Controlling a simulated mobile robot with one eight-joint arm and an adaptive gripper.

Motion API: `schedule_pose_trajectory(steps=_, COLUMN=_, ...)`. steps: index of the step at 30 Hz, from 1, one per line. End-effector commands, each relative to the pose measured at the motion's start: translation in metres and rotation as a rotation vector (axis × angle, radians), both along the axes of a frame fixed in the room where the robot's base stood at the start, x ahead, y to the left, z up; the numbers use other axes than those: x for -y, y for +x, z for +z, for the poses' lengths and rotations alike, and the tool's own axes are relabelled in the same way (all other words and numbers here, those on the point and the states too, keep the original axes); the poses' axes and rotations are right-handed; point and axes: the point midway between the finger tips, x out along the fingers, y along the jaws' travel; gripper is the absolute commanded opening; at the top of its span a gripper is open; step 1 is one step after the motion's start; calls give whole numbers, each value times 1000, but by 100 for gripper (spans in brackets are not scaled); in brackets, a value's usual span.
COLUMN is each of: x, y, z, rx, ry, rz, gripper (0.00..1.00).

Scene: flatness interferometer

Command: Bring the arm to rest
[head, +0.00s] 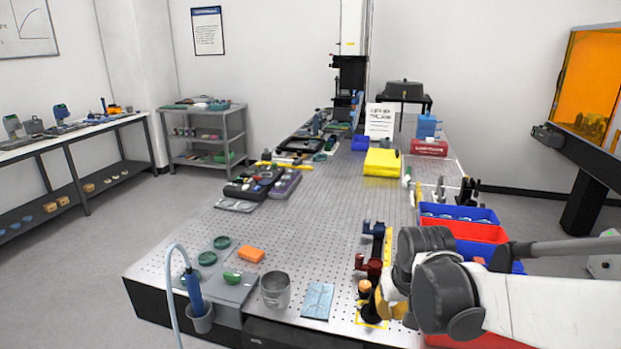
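My arm (520,305) reaches in from the right edge as a white link. It ends in bulky dark grey joints (440,285) over the front right of the perforated optical table (330,215). I cannot make out gripper fingers; the end of the arm is hidden behind or below the joints. An orange-topped dark post (364,289) stands just left of the joints, at a yellow-outlined patch. I cannot tell whether the arm touches it.
Red and blue mounts (370,266) stand left of my arm, and red and blue bins (470,230) lie behind it. The table's middle is clear.

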Motion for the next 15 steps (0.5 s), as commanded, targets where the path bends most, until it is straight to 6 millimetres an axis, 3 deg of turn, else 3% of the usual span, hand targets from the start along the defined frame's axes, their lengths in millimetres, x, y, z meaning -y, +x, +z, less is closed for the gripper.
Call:
schedule_pose_trajectory(steps=6, x=-4, y=-66, z=37, rx=111, ry=-2, rz=13, gripper=0)
schedule_pose_trajectory(steps=15, x=-8, y=-137, z=44, rx=243, ry=-5, rz=30, gripper=0)
